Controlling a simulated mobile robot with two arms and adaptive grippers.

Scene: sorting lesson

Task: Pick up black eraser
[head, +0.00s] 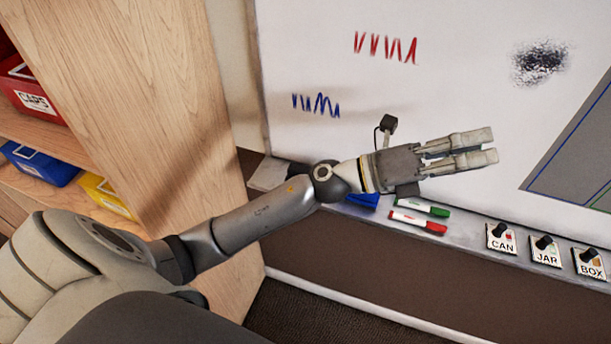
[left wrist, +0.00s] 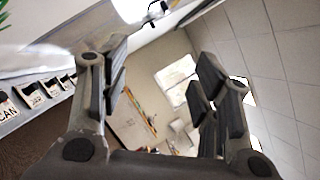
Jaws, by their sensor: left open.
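My left gripper (head: 488,147) is open and empty, held in front of the whiteboard above the marker ledge, fingers pointing right. In the left wrist view its fingers (left wrist: 160,68) stand wide apart with only the room between them. A dark object (head: 298,170), possibly the black eraser, shows partly behind my left forearm on the ledge's left part; I cannot tell for certain. No eraser can be made out in the left wrist view. My right gripper is out of view.
The ledge (head: 470,232) also holds a green marker (head: 421,207), a red marker (head: 418,223) and CAN (head: 501,238), JAR (head: 545,251) and BOX (head: 589,263) labels. The whiteboard (head: 450,90) stands close behind my gripper. A wooden shelf (head: 150,90) with coloured bins is at left.

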